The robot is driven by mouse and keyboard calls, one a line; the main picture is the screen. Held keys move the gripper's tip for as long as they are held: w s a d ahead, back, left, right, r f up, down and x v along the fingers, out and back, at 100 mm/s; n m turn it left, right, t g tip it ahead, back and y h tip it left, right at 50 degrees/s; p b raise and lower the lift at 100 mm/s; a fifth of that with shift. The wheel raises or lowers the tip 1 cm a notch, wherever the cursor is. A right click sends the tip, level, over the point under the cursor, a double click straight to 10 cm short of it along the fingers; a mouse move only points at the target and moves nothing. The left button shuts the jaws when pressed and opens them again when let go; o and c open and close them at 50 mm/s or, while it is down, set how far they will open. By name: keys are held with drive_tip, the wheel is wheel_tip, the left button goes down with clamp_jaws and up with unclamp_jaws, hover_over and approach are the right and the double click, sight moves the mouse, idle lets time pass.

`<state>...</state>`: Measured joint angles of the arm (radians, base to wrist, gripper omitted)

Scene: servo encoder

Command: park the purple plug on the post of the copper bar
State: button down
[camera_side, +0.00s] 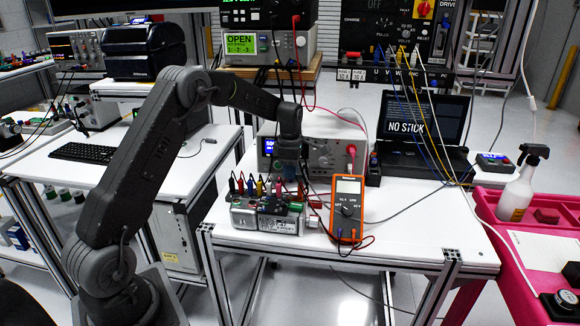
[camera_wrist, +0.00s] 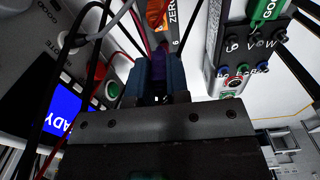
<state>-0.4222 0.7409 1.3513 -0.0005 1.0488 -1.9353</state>
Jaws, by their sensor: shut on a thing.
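My gripper (camera_wrist: 158,75) is shut in the wrist view, with its blue fingers around a small dark purple piece, seemingly the purple plug (camera_wrist: 159,47). In the side view my gripper (camera_side: 289,176) points down above the rear of the bench, behind the metal motor unit (camera_side: 265,218) and left of the orange multimeter (camera_side: 348,208). The held piece is too small to make out there.
Several coloured plugs stand on the motor unit. A grey power supply (camera_side: 325,152) stands behind my gripper, and a laptop (camera_side: 422,135) to the right. Loose leads cross the area. A dark terminal block (camera_wrist: 247,48) marked U V W is right in the wrist view. The bench's front right is clear.

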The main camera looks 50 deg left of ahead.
sight(291, 196)
drive_tip(key=shift+f, duration=2.75)
drive_tip(key=shift+f, duration=0.25)
drive_tip(key=c, duration=1)
unclamp_jaws()
drive_tip(key=shift+r, duration=3.55)
